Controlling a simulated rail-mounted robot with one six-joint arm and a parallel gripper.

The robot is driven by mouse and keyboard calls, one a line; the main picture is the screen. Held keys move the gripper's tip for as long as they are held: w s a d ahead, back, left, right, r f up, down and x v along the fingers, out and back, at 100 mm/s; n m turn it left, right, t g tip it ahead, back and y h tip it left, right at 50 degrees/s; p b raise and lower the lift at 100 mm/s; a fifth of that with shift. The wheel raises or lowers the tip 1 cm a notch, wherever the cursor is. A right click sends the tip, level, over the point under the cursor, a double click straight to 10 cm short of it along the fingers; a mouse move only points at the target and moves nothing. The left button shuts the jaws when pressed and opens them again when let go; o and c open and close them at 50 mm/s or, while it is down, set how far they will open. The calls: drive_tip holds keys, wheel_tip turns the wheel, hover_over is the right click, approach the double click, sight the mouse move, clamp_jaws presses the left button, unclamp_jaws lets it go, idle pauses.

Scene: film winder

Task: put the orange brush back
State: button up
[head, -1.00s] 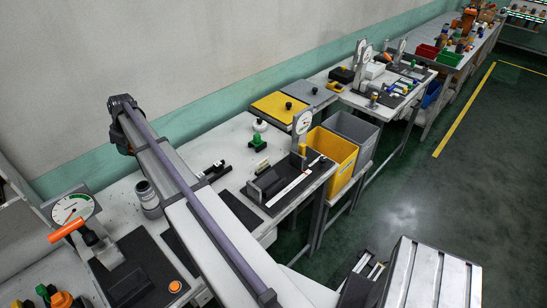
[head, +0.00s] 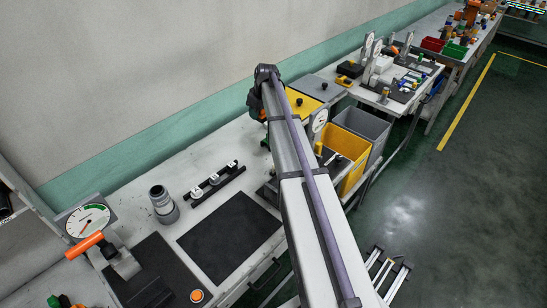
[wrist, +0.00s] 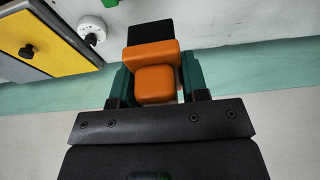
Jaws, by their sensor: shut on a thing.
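The orange brush (wrist: 155,55) is in the wrist view, with a dark end (wrist: 150,32) at its far side. My gripper (wrist: 153,82) is shut on it, with one green finger on each side of the orange body. The brush is held above the bench in front of the wall. In the head view my arm crosses the bench and the gripper end is mostly hidden behind it, so the brush cannot be made out clearly there.
The head view shows a black mat (head: 230,235), a black rack with white pieces (head: 215,181), a grey cylinder (head: 163,204) and a yellow bin (head: 345,150).

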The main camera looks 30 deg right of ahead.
drive_tip(key=shift+s+d+f, duration=0.15)
drive_tip(key=shift+s+d, duration=0.05)
drive_tip(key=shift+d, duration=0.4)
drive_tip(key=shift+a+f+b, duration=0.1)
drive_tip(key=shift+f+b, duration=0.8)
drive_tip(key=shift+b, duration=0.2)
drive_tip(key=b, duration=0.9)
hover_over(254, 157)
wheel_tip(254, 157, down, 9)
drive_tip(key=f+b, duration=0.6)
drive_tip(key=s+f+b, duration=0.1)
drive_tip(key=f+b, duration=0.3)
drive_tip(key=shift+f, duration=0.1)
drive_tip(key=shift+r, duration=0.3)
drive_tip(key=shift+f, duration=0.25)
drive_tip(key=o, duration=1)
drive_tip(key=shift+r, duration=0.1)
